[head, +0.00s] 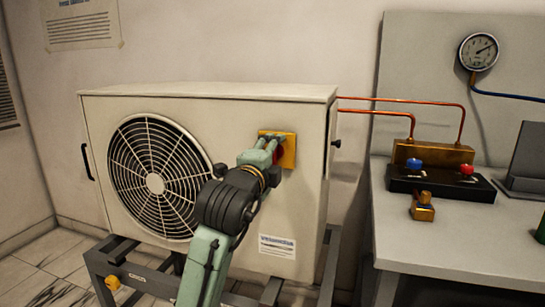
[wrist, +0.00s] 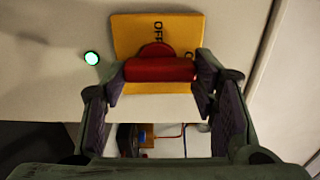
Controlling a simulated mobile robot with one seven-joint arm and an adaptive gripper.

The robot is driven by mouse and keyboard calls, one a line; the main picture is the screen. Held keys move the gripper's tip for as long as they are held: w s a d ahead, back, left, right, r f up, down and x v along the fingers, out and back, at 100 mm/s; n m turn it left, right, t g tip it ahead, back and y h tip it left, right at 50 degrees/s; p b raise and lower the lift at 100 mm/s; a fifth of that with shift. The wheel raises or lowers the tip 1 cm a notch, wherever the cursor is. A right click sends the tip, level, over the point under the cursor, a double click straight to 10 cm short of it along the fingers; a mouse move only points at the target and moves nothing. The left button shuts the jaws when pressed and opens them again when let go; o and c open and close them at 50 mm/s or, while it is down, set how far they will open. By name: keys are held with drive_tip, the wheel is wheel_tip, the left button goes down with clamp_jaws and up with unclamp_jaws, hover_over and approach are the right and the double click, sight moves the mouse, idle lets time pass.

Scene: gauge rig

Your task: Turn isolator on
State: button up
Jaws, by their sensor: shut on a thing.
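The isolator is a red rotary handle (wrist: 160,70) on a yellow plate (wrist: 180,28), on the front of the white outdoor unit (head: 255,225). In the head view the yellow plate (head: 288,150) is partly covered by my gripper (head: 270,152). In the wrist view my gripper (wrist: 158,74) is shut on the red handle, with one finger at each end of it. The handle's bar lies crosswise in that view.
The unit has a round fan grille (head: 155,183) and stands on a grey frame (head: 105,275). Copper pipes (head: 440,103) run to a brass manifold (head: 433,153) on the bench at right. A gauge (head: 479,52) hangs above.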

drive_tip(key=o, duration=1.2)
drive_tip(key=shift+c, duration=0.2)
drive_tip(key=v, duration=1.2)
drive_tip(key=shift+r, duration=0.1)
